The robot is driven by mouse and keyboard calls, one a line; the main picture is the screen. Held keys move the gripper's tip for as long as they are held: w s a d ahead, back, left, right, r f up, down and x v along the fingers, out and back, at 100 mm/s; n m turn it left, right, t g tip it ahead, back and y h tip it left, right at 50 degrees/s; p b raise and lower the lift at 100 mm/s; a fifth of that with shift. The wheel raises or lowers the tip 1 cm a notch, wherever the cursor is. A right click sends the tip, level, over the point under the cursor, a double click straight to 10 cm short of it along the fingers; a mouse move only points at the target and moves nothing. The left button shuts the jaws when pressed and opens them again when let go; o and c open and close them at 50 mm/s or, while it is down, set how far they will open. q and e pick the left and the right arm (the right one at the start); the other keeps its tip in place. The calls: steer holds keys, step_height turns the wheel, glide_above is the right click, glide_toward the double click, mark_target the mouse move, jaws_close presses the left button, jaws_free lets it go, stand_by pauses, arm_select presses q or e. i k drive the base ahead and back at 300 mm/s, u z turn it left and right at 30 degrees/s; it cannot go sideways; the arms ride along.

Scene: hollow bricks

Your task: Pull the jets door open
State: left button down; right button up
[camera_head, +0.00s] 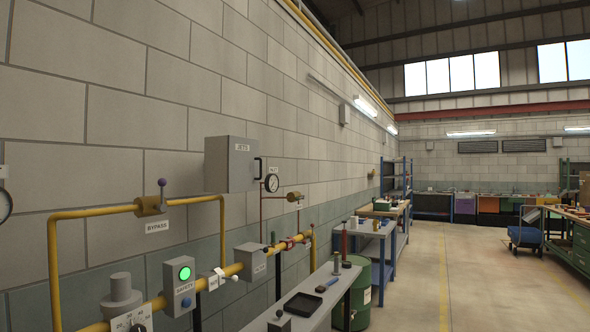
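The jets box (216,165) is a grey metal cabinet fixed to the block wall, left of the picture's middle. Its jets door (243,172) is the face with the "JETS" label and looks shut flush against the box. A black handle (261,168) stands out from the door's right edge. The inside of the box is hidden. Neither of my grippers shows in this view.
A yellow pipe (89,212) with a bypass valve (151,205) runs below left of the box. A safety box (179,285) with a green light sits lower. A bench (318,305) stands below; the floor (420,270) is open at right.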

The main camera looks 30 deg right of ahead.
mark_target(245, 164)
steer(key=z, duration=0.55)
steer(key=k, duration=0.45)
steer(key=z, duration=0.45)
steer(key=i, duration=0.85)
steer(key=z, duration=0.15)
